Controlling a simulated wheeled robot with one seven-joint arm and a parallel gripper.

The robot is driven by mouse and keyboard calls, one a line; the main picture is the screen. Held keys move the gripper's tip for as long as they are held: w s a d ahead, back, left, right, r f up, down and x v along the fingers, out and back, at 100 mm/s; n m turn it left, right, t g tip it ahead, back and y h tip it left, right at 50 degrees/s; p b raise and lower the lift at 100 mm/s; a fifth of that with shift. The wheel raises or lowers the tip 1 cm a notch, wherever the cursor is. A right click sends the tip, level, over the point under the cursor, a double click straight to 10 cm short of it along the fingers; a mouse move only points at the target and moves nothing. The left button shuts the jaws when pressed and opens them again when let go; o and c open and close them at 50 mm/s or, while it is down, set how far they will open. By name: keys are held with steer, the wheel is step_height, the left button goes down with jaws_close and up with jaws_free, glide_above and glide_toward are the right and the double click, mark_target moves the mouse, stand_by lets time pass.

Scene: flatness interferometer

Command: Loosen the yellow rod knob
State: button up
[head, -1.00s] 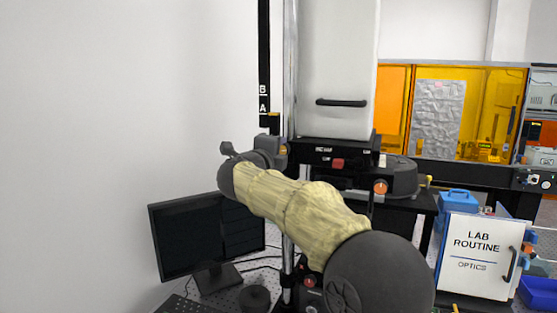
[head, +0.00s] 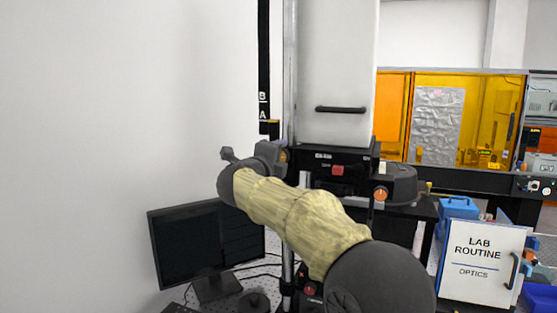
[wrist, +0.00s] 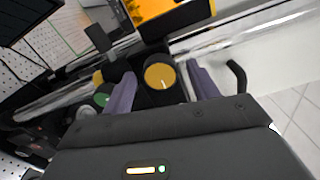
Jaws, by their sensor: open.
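The yellow rod knob (wrist: 160,77), a round disc with a white index line, shows in the wrist view on a dark mount beside a shiny metal rod (wrist: 75,88). My gripper (wrist: 160,74) is open, with one purple finger on each side of the knob. Narrow gaps seem to show between the fingers and the knob; I cannot tell whether either touches. In the head view my gripper (head: 270,153) is at the vertical rod (head: 290,75), small and partly hidden by my own wrist.
A green knob (wrist: 101,99) and a pale knob (wrist: 86,113) lie left of the fingers in the wrist view. A black hooked handle (wrist: 236,76) is to the right. In the head view a monitor (head: 205,245) stands lower left, and a white cabinet (head: 338,65) is beside the rod.

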steer(key=b+v, duration=0.5)
steer(key=v, duration=1.2)
steer(key=shift+s, duration=0.15)
steer(key=w+d+f+n+t+y, duration=0.25)
steer(key=w+f+n+y, duration=0.4)
steer(key=n, duration=0.45)
steer(key=s+d+f+n+g+y, duration=0.1)
steer(key=s+d+f+n+g, duration=0.2)
steer(key=f, duration=0.6)
steer(key=d+f+n+g+y, duration=0.1)
steer(key=d+f+n+g, duration=0.35)
steer(key=f, duration=0.45)
steer(key=s+d+f+n+g+h, duration=0.1)
steer(key=s+d+f+n+g, duration=0.1)
steer(key=s+d+f+g, duration=0.2)
steer(key=s+d+f+n+g+h+p, duration=0.1)
steer(key=s+d+f+g, duration=0.4)
steer(key=s+d+f, duration=0.6)
steer(key=s+f+n+h, duration=0.1)
steer(key=s+f+n, duration=0.1)
steer(key=s+f, duration=0.2)
steer(key=shift+s+g, duration=0.3)
steer(key=shift+s, duration=1)
